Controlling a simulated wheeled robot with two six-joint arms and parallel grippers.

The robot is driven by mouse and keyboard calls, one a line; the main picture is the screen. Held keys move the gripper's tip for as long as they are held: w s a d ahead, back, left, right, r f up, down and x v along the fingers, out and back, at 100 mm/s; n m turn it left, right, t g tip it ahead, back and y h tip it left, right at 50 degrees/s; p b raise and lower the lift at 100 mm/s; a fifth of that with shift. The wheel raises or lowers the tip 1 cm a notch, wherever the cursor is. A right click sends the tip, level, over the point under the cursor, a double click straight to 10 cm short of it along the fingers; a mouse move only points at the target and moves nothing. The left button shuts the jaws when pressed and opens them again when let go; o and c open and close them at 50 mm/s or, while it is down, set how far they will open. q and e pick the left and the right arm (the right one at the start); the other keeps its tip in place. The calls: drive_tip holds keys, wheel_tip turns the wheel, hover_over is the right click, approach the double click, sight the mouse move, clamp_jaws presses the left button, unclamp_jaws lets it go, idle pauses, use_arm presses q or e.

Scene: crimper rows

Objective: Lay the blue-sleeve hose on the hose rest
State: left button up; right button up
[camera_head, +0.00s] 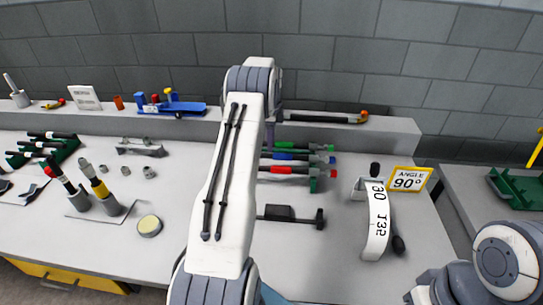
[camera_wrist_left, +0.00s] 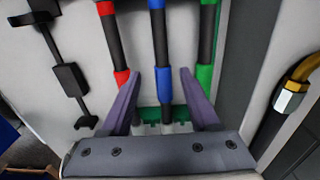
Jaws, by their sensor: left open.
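The blue-sleeve hose (camera_head: 294,156) lies in a row between a green-sleeve hose (camera_head: 295,146) and a red-sleeve hose (camera_head: 285,169), with a green rack (camera_head: 313,185) under their ends. In the left wrist view the blue-sleeve hose (camera_wrist_left: 157,35) runs between the two fingers of my left gripper (camera_wrist_left: 160,72). The fingers are open, one on each side, and not closed on it. In the head view this gripper is mostly hidden by my own arm. I cannot tell which thing is the hose rest. My right gripper is out of view.
A black bar with blocks (camera_head: 282,213) lies in front of the hoses. A dark hose with a brass fitting (camera_head: 340,118) lies on the back ledge. A curved angle gauge (camera_head: 377,225) and a yellow-framed sign (camera_head: 408,179) stand to the right. A green tray (camera_head: 520,199) is far right.

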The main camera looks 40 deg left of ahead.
sight(272, 156)
use_arm(q)
drive_tip(key=shift+w+f+p, duration=0.2)
drive_tip(key=shift+f+p, duration=0.7)
drive_tip(key=shift+f, duration=2.15)
clamp_jaws()
drive_tip(key=shift+r, duration=0.15)
